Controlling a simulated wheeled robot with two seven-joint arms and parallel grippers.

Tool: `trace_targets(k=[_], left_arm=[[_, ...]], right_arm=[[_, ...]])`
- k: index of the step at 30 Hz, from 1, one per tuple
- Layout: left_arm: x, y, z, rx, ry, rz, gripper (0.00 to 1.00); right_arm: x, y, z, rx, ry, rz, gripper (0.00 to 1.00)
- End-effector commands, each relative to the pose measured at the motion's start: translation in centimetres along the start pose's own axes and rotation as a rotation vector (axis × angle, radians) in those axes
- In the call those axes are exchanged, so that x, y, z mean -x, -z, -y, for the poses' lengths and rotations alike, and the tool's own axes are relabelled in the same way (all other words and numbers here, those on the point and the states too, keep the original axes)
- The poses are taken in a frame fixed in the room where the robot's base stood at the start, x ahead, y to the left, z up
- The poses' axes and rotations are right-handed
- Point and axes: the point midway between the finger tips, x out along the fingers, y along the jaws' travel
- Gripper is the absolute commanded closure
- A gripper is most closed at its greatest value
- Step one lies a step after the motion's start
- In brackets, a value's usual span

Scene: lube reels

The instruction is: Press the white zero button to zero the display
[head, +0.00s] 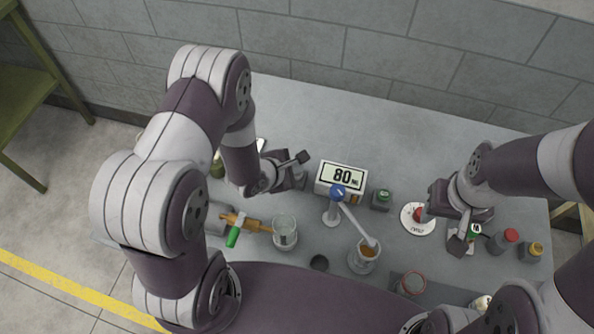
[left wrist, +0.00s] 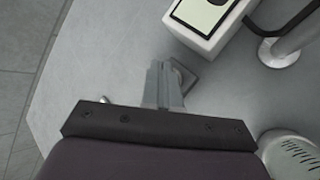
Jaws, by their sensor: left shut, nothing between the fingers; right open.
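The display box (head: 342,178) stands mid-table and reads 80. A corner of it also shows at the top of the left wrist view (left wrist: 207,18). My left gripper (head: 289,184) is just left of the display, pointing down at the table. Its closed fingers (left wrist: 164,84) hold nothing. A small dark grey square block (left wrist: 185,77) sits at the fingertips and is partly hidden by them. I cannot make out a white button on it, or whether the fingers touch it. My right gripper (head: 428,213) is open over the right side, near a red knob on a white disc (head: 419,220).
A stand with a blue top (head: 337,192) is in front of the display, with a green-topped block (head: 381,199) to its right. A glass beaker (head: 285,233), a cup with a slanted tube (head: 365,256) and a green-handled valve (head: 233,237) occupy the front. The table's back is clear.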

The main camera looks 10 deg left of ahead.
Motion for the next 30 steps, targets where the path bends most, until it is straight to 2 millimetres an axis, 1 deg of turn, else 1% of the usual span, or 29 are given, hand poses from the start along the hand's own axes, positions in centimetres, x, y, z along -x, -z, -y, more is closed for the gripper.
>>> trace_targets(k=[30], left_arm=[[-0.59,0.42,0.41,-0.001,-0.001,0.001,1.0]], right_arm=[[-0.49,-0.06,0.0,0.0,0.0,0.0,0.57]])
